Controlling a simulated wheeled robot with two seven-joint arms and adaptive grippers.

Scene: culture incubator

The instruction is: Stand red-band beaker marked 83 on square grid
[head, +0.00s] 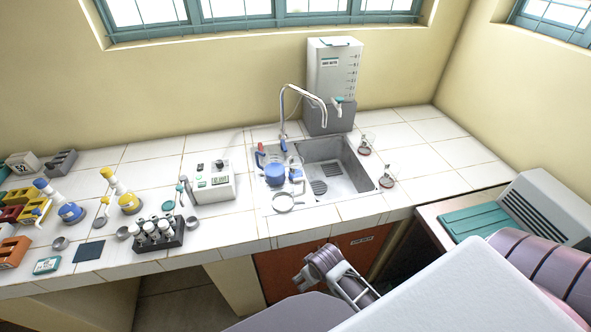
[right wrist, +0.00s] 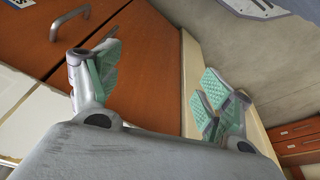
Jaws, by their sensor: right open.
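No beaker shows in that view. My left gripper is not in view.
A teal-and-white device (head: 47,265) lies left of the dark square.

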